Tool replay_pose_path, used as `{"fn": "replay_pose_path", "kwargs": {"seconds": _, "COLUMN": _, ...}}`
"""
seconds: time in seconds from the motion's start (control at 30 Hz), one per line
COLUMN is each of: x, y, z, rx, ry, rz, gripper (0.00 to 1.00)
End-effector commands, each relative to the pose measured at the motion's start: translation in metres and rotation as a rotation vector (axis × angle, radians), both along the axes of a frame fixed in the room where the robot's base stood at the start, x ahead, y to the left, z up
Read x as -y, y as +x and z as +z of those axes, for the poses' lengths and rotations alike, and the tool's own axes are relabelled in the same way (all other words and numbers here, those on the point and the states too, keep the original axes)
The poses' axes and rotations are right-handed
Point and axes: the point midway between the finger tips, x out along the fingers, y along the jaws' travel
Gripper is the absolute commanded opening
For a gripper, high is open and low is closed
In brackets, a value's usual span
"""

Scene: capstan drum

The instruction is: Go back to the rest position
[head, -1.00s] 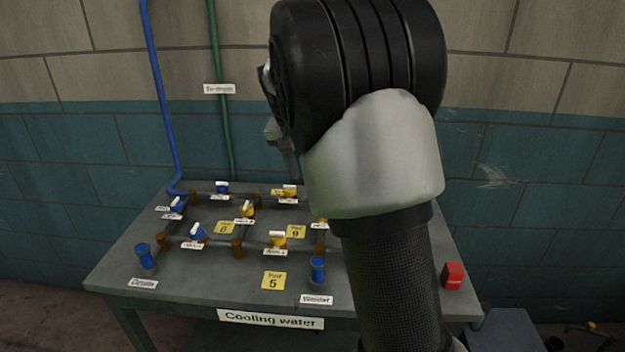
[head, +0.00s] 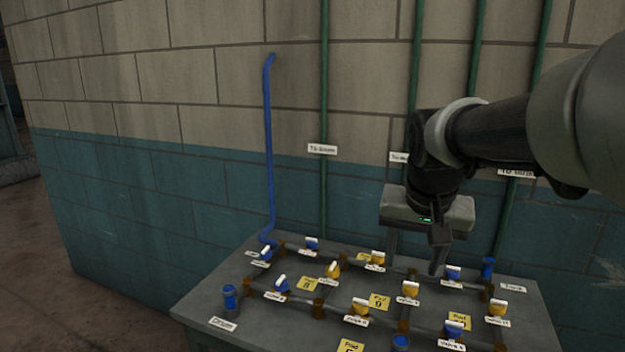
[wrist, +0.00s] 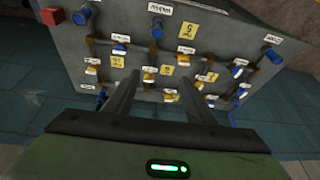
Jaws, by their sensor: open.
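My gripper (head: 415,258) is at the end of my arm, which reaches in from the right in the head view. It is above the back right part of the grey table (head: 205,305) with pipes and valves. Its two fingers are apart with nothing between them. In the wrist view my gripper (wrist: 165,90) also shows open, its fingers pointing toward the table (wrist: 120,22). Whether the fingertips clear the valves by much is hard to tell.
Several blue and yellow valves with white handles stand on the table, among them a yellow one (head: 360,307). A blue pipe (head: 268,150) and green pipes (head: 324,100) run up the wall behind. Open floor (head: 95,280) lies to the left.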

Motion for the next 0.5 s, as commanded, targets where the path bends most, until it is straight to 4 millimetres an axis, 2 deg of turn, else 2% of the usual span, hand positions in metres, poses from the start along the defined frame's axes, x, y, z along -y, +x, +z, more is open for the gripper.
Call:
{"fn": "replay_pose_path", "kwargs": {"seconds": 0.03, "x": -0.006, "y": -0.027, "z": 0.005, "rx": 0.019, "ry": 0.005, "rz": 0.041, "gripper": 0.5}}
{"fn": "replay_pose_path", "kwargs": {"seconds": 0.1, "x": -0.013, "y": -0.057, "z": 0.005, "rx": 0.036, "ry": 0.005, "rz": 0.099, "gripper": 0.5}}
{"fn": "replay_pose_path", "kwargs": {"seconds": 0.2, "x": -0.022, "y": -0.091, "z": 0.001, "rx": 0.056, "ry": -0.005, "rz": 0.167, "gripper": 0.5}}
{"fn": "replay_pose_path", "kwargs": {"seconds": 0.5, "x": -0.038, "y": -0.162, "z": -0.022, "rx": 0.101, "ry": -0.053, "rz": 0.306, "gripper": 0.5}}
